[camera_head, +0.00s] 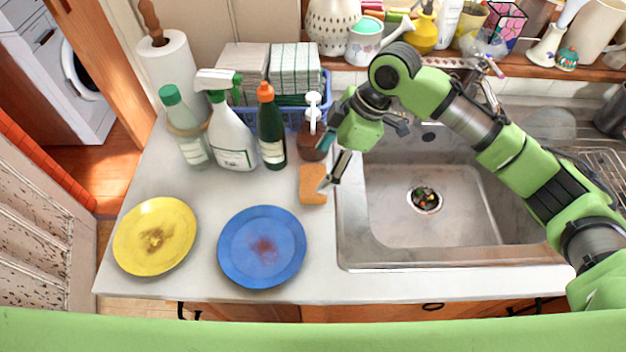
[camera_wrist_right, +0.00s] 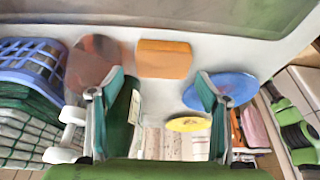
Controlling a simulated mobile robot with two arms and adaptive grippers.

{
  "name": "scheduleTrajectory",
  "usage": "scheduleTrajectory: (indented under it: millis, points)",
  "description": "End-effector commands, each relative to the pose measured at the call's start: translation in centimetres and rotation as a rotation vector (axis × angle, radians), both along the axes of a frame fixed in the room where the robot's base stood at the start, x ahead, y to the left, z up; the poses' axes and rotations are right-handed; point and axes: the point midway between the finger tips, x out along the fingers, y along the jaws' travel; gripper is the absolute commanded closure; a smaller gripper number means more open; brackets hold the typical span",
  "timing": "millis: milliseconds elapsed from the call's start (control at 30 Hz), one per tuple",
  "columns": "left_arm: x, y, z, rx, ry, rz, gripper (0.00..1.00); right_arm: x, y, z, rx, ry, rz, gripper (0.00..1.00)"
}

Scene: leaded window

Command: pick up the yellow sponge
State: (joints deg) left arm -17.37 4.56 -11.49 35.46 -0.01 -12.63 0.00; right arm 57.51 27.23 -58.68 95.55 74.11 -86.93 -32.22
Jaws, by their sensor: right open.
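The yellow sponge (camera_head: 313,186), more orange in colour, lies flat on the white counter just left of the sink. My right gripper (camera_head: 362,157) is over the counter and the sink's left edge; one fingertip overlaps the sponge's right side in the head view. In the right wrist view, the sponge (camera_wrist_right: 164,59) shows ahead, between the lines of the two spread fingers (camera_wrist_right: 161,80). The gripper is open, with nothing between its fingers. Whether a finger touches the sponge I cannot tell. My left gripper is not in view.
A brown soap dispenser (camera_head: 314,140) stands close behind the sponge, beside a dark green bottle (camera_head: 271,135) and a spray bottle (camera_head: 231,138). A blue plate (camera_head: 262,247) and a yellow plate (camera_head: 155,236) lie in front. The sink (camera_head: 430,235) is on the right.

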Motion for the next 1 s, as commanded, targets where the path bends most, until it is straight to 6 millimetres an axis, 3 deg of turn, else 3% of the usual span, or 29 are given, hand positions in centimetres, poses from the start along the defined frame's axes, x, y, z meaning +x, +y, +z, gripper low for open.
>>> scheduleTrajectory:
  millis: [233, 400, 667, 767, 1000]
  points:
    - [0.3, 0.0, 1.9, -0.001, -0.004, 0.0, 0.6, -0.5, 1.2, -2.6, 0.0, 0.005, 0.002, 0.31]
    - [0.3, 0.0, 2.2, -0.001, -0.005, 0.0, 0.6, -0.4, 1.9, -4.5, 0.0, 0.002, 0.001, 0.31]
    - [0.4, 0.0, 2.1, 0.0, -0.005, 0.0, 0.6, -0.4, 2.0, -4.9, 0.0, -0.001, 0.002, 0.31]
    - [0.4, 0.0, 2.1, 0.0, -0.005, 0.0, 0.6, -0.4, 2.0, -4.9, 0.0, 0.0, 0.001, 0.47]
    - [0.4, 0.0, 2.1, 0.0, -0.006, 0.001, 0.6, -0.4, 2.0, -4.9, 0.0, 0.0, 0.001, 0.49]
